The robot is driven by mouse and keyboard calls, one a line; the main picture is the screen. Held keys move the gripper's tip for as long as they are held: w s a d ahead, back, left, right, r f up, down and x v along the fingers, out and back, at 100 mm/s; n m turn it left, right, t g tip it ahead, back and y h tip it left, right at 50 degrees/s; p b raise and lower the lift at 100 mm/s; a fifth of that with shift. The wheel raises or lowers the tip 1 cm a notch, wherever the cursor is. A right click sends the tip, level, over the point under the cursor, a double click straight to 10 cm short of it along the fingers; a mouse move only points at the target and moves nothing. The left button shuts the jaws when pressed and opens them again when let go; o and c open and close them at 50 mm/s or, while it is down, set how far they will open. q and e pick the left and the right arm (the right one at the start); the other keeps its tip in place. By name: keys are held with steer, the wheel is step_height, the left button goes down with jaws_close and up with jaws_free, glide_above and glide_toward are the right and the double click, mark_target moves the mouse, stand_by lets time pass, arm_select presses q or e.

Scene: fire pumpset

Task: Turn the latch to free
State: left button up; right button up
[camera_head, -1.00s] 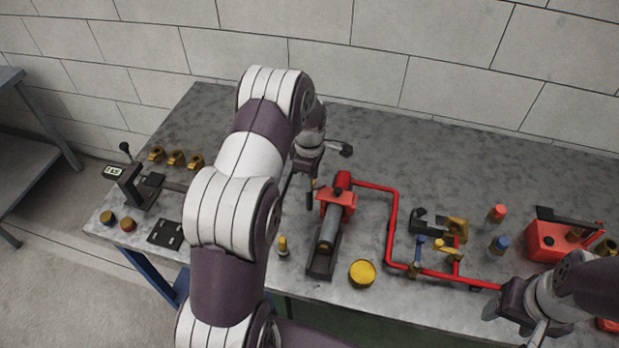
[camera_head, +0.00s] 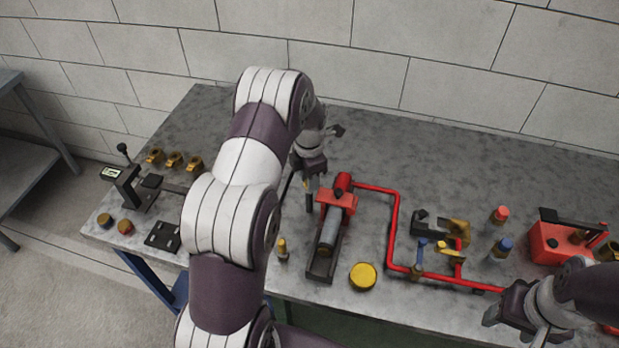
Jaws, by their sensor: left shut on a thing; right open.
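A grey cylinder (camera_head: 329,232) lies in a dark cradle (camera_head: 320,268) on the bench. A red bracket (camera_head: 343,200) with a small black knob sits across its far end, next to a red pipe end (camera_head: 344,182). My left gripper (camera_head: 309,204) points down just left of the red bracket. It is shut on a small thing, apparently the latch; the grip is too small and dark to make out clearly. My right gripper (camera_head: 517,331) is open and empty over the bench's front edge at the lower right.
Red piping (camera_head: 392,235) with valves runs right of the cradle. A yellow round cap (camera_head: 363,276) and a small brass-tipped piece (camera_head: 282,248) stand near the front edge. A red box (camera_head: 550,240) is at right. The back of the bench is clear.

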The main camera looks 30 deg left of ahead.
arm_select(q)
steer(key=shift+w+r+n, duration=0.1)
steer(key=shift+r+n, duration=0.05)
steer(key=shift+n, duration=0.35)
steer(key=o, duration=1.1)
steer(key=shift+c, duration=0.2)
step_height(320, 180, up, 6)
steer(key=shift+a+f+b, duration=0.1)
steer(key=shift+f+b, duration=0.15)
steer(key=shift+b, duration=0.75)
step_height(320, 180, up, 7)
steer(key=p, duration=0.3)
